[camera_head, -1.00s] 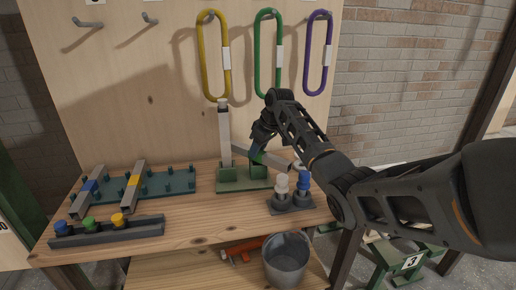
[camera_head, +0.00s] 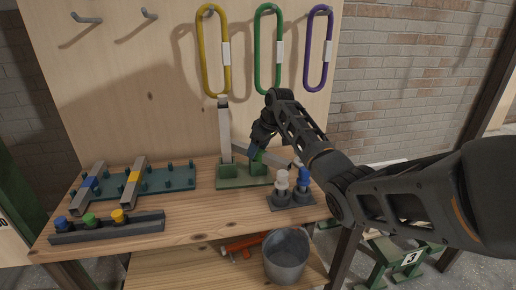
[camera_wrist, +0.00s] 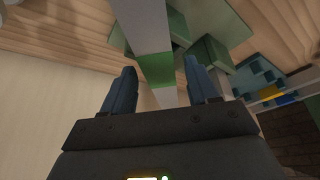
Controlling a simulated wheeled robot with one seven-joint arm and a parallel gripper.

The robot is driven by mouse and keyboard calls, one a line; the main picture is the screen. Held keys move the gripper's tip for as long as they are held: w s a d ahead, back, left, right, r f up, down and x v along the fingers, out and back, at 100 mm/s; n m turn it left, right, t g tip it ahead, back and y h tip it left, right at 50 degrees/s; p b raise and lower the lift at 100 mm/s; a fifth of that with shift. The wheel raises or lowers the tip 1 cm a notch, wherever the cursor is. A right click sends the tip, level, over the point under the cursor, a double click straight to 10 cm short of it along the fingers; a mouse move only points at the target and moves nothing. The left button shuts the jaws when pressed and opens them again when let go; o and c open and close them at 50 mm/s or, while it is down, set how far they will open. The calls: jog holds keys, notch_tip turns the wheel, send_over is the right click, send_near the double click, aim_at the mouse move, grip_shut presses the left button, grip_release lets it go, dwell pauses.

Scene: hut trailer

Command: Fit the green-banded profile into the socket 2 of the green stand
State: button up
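The green stand (camera_head: 230,184) sits on the bench. A plain grey profile (camera_head: 225,135) stands upright at its left side. The green-banded profile (camera_head: 285,161) is pale grey and tilted, above the stand's right side, partly hidden by my arm. My gripper (camera_head: 260,153) is at its green band. In the wrist view, my gripper's two blue fingers (camera_wrist: 160,68) lie on either side of the green band (camera_wrist: 157,69). The stand's green blocks (camera_wrist: 208,55) show behind the profile. The inside of the right socket is hidden.
A base with white and blue-topped pegs (camera_head: 290,202) stands right of the stand. A teal peg rack (camera_head: 165,182) with blue- and yellow-banded profiles and a grey rail (camera_head: 105,233) lie left. A bucket (camera_head: 285,258) is below. The backboard (camera_head: 130,90) rises behind.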

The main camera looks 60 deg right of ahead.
jog(key=b+v, duration=0.1)
jog(key=v, duration=1.2)
jog(key=shift+w, duration=0.2)
jog(key=shift+a+r, duration=0.1)
